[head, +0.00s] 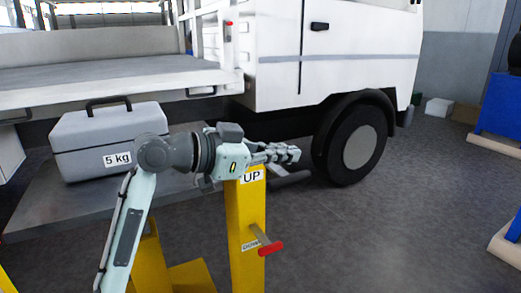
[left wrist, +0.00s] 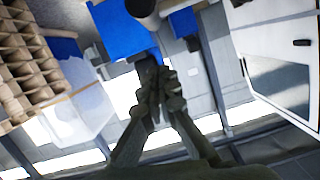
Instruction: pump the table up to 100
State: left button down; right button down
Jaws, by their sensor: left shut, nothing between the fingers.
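The lift table's grey platform (head: 45,205) stands at the left in the head view, with a grey toolbox (head: 110,140) marked "5 kg" on it. A yellow post (head: 245,215) rises at the platform's right end. It has an "UP" label (head: 252,177) near its top and a red-ended lever (head: 268,248) lower down beside a small, hard-to-read label. My left gripper (head: 292,154) is shut and empty, pointing right just above the post's top; I cannot tell whether it touches. Its closed fingers (left wrist: 157,85) also show in the left wrist view. No height reading is visible. My right gripper is out of view.
Blue stands (head: 500,105) are at the far right. The grey floor (head: 400,220) right of the post is clear.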

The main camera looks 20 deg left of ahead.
aim_at(281, 181)
pick_arm(q)
jog(key=f, duration=0.3)
jog(key=shift+w+a+f, duration=0.1)
jog(key=shift+a+f, duration=0.15)
jog(key=shift+a, duration=0.05)
jog(key=shift+f, duration=0.2)
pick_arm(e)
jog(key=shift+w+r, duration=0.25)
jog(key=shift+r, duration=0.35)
